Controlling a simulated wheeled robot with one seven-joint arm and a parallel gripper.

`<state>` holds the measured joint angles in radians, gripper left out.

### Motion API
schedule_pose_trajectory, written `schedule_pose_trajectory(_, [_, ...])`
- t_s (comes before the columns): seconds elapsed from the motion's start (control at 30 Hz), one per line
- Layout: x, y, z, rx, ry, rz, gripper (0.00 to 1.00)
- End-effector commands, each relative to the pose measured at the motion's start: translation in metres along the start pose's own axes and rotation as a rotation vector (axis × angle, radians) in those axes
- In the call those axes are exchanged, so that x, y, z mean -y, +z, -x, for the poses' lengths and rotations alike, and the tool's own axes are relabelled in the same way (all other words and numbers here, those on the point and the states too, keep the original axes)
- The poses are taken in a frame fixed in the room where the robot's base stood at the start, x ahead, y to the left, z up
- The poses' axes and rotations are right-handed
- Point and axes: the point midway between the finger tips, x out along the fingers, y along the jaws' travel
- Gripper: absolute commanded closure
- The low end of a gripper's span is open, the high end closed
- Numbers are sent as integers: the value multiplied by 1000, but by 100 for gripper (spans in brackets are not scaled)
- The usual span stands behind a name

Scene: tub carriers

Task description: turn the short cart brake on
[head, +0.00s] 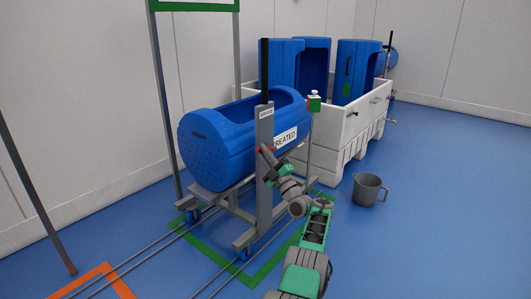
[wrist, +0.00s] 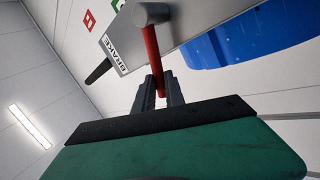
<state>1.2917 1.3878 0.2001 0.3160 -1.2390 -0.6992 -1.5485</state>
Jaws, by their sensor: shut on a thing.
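The short cart (head: 243,211) is a grey wheeled frame carrying a blue perforated tub (head: 215,140). A grey post (head: 265,180) with a black top stands at its near side. The wrist view shows the post's plate (wrist: 135,42) with a BRAKE label. A red brake lever (wrist: 152,52) comes from a grey round hub (wrist: 153,13) on that plate. My gripper (wrist: 161,82) is shut on the lever's free end, between its two grey fingers. In the head view my gripper (head: 265,152) is at the post and hides most of the lever.
Behind stands a white crate (head: 346,133) with several upright blue tubs. A thin post with a green box (head: 314,104) stands right of the cart. A grey bucket (head: 367,190) is on the floor at right. Rails and a green floor outline (head: 262,270) lie around the cart.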

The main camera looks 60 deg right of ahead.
Motion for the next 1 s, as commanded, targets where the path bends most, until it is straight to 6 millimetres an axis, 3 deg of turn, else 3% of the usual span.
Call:
schedule_pose_trajectory(0.3, [0,4,2,11,0,5,100])
schedule_pose_trajectory(0.33, [0,4,2,11,0,5,83])
schedule_pose_trajectory(0.57, [3,0,-1,2,-2,-1,64])
schedule_pose_trajectory(0.83, [2,0,1,2,-3,-2,64])
schedule_pose_trajectory(1.0, [-2,0,25,6,-2,-3,64])
